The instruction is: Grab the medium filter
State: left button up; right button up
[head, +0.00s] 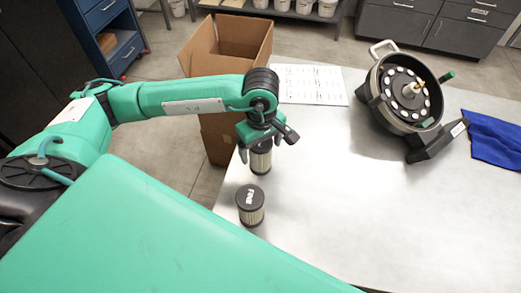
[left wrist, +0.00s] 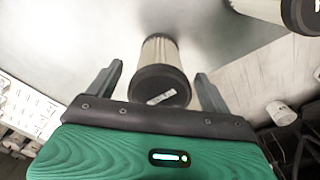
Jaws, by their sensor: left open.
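A cylindrical filter (head: 261,161) with pale pleats and a dark cap stands near the table's left edge, partly hidden under my left gripper (head: 268,136). In the left wrist view this filter (left wrist: 160,58) shows between the two fingers of my left gripper (left wrist: 160,80), with gaps on both sides. The jaws are open. Its cap label is too small to read, so I cannot confirm its size. A second filter (head: 251,207) stands nearer, its dark cap marked with white letters that look like "FINE". Part of a filter (left wrist: 270,8) shows at the wrist view's upper right. My right gripper is not in view.
The grey table (head: 340,210) is clear in the middle. A round seed meter (head: 405,92) stands at the back right, beside a blue cloth (head: 497,140). A printed sheet (head: 310,84) lies at the back left. An open cardboard box (head: 228,45) is beyond the table.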

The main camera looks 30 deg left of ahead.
pick_arm(q)
jog(key=shift+f, duration=0.95)
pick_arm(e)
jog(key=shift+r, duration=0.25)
pick_arm(q)
jog(key=shift+c, duration=0.2)
jog(key=c, duration=1.1)
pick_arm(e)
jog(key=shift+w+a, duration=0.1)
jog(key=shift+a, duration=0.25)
pick_arm(q)
jog(key=shift+r, duration=0.2)
